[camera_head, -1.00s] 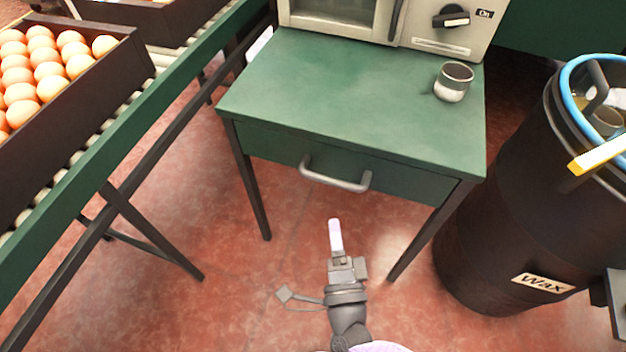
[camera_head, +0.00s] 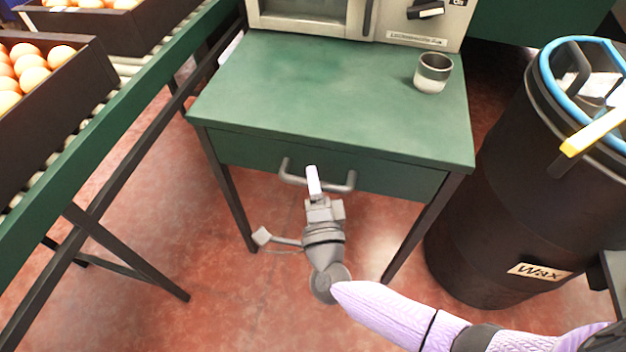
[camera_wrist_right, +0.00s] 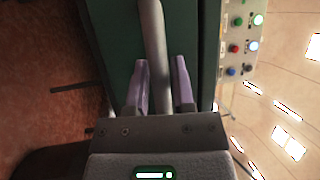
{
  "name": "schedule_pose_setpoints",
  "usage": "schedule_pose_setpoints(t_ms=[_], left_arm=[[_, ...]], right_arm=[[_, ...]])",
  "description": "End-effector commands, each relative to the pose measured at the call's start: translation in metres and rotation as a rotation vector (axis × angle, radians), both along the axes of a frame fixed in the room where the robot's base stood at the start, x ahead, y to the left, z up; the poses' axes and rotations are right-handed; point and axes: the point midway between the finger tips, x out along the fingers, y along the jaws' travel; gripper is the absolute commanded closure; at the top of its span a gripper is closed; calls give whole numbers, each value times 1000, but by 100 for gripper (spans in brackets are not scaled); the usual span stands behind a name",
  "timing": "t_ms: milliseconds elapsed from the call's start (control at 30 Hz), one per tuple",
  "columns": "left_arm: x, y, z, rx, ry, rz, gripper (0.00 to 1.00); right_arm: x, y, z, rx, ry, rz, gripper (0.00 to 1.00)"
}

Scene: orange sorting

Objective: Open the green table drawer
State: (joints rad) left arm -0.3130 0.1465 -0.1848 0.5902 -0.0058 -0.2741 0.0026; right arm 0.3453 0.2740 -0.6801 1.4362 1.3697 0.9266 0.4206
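The green table (camera_head: 335,95) has a drawer (camera_head: 390,177) under its top, and the drawer front looks flush and shut. A grey bar handle (camera_head: 340,186) is on the drawer front. My right gripper (camera_head: 313,180) is at the handle, overlapping its middle in the head view. In the right wrist view the handle (camera_wrist_right: 153,40) runs between the two spread fingers of my right gripper (camera_wrist_right: 161,80), with a gap on the right finger's side. My left gripper is not in view.
A microwave (camera_head: 395,20) and a small cup (camera_head: 433,73) stand on the table. A dark wax barrel (camera_head: 510,200) is at the right. A roller conveyor (camera_head: 110,110) with crates of oranges (camera_head: 60,125) is at the left.

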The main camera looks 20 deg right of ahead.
Motion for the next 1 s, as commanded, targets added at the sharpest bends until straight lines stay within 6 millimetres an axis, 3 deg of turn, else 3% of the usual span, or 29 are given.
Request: schedule_pose_setpoints(t_ms=[33,133,1000], left_arm=[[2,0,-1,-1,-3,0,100],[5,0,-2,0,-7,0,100],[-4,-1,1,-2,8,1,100]], right_arm=[[0,0,0,0,0,0,82],[0,0,0,0,0,0,100],[-1,0,-1,-1,2,1,100]])
